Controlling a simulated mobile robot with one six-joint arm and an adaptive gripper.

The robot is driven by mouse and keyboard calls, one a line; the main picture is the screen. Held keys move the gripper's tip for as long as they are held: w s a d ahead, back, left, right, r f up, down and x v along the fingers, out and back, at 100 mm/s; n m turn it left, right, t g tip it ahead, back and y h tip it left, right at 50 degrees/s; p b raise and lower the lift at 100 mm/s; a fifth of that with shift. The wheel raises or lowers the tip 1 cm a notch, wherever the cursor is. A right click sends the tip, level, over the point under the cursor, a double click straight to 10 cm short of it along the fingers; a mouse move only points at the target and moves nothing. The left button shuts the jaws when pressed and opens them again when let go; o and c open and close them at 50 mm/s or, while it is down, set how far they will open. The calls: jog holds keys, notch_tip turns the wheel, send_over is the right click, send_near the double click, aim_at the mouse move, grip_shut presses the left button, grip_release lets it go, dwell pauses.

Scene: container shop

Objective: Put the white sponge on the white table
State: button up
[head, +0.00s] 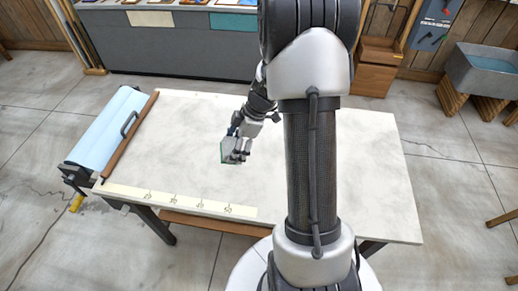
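The white table (350,150) stands in front of me, its top mostly bare. My gripper (237,152) is over the left-middle part of the tabletop, pointing down. It is shut on a small pale block with green edges, which looks like the sponge (226,153). The fingers and wrist cover part of the block. Whether the block touches the tabletop or hangs just above it cannot be told. My arm hides the middle right of the table.
A ruler strip with numbers (180,200) runs along the table's front left edge. A light blue roll (108,128) is at the left end. Behind stand a grey counter (170,47) and a wooden cabinet (374,72); a grey sink (485,72) is at right.

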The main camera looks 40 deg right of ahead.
aim_at(253, 153)
jog(key=w+d+r+m+g+h, duration=0.2)
jog(key=w+d, duration=0.4)
jog(key=d, duration=0.5)
notch_tip(253, 153, up, 2)
jog(key=shift+d+r+m+g+h, duration=0.15)
jog(key=shift+d+m+g+h, duration=0.15)
jog(key=shift+m+h, duration=0.5)
notch_tip(253, 153, down, 20)
jog(key=b, duration=0.5)
jog(key=shift+r+b, duration=0.25)
jog(key=shift+b, duration=0.05)
jog(key=shift+c, duration=0.3)
jog(key=shift+f, duration=0.1)
jog(key=o, duration=1)
